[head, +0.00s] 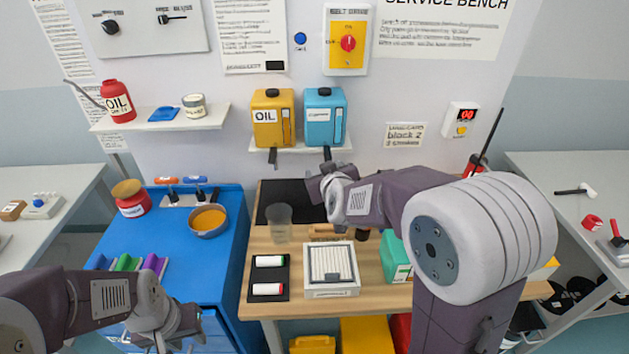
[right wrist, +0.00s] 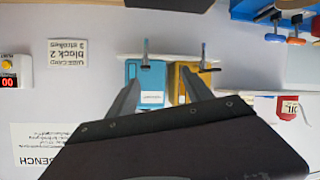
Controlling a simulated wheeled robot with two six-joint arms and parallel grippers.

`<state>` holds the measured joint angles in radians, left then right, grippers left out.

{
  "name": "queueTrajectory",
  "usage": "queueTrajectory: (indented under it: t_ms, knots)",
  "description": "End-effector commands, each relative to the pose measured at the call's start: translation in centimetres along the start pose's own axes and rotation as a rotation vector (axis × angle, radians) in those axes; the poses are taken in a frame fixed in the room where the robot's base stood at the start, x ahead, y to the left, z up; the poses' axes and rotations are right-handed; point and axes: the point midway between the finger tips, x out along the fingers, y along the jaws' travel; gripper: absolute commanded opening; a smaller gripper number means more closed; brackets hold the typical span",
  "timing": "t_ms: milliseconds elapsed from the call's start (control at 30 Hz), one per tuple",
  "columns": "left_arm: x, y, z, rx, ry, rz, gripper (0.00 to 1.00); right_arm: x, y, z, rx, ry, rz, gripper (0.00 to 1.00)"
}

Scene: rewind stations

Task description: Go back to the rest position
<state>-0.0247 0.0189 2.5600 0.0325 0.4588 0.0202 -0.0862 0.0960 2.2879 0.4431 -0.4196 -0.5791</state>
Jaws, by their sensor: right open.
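My right arm reaches in from the right in the head view, and its gripper (head: 322,180) is over the back of the wooden bench, below the small canister shelf. In the right wrist view its two fingers (right wrist: 162,78) are spread apart with nothing held between them. Beyond them are the blue canister (right wrist: 147,82) and the yellow oil canister (right wrist: 186,84), seen upside down. My left gripper (head: 170,340) is low at the left, near the front of the blue cabinet. Its tips are cut off by the picture's lower edge.
The wooden bench (head: 262,306) holds a clear cup (head: 279,222), a white framed filter box (head: 331,268), a dark tray with two rolls and a green container (head: 394,258). The blue cabinet (head: 184,262) carries a pan (head: 208,221) and a red jar (head: 131,201). Side tables stand left and right.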

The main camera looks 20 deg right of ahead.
Motion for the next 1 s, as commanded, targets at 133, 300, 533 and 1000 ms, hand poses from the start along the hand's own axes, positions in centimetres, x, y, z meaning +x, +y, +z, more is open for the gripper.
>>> queueTrajectory:
  t_ms: [133,300,533,1000]
  knots:
    - [0.1,0.0,0.0,0.0,0.0,0.0,0.36,0.0,-0.1,0.5,0.001,-0.012,-0.007,0.59]
    - [0.1,0.0,0.0,0.0,0.0,0.0,0.36,0.0,-0.1,0.5,0.001,-0.012,-0.008,0.59]
    - [0.1,0.0,0.0,0.0,0.0,0.0,0.36,-0.1,0.0,0.5,0.003,-0.011,-0.004,0.59]
    - [0.1,0.0,0.0,0.0,0.0,0.0,0.36,-13.2,-5.0,24.0,0.088,-0.895,-0.241,0.59]
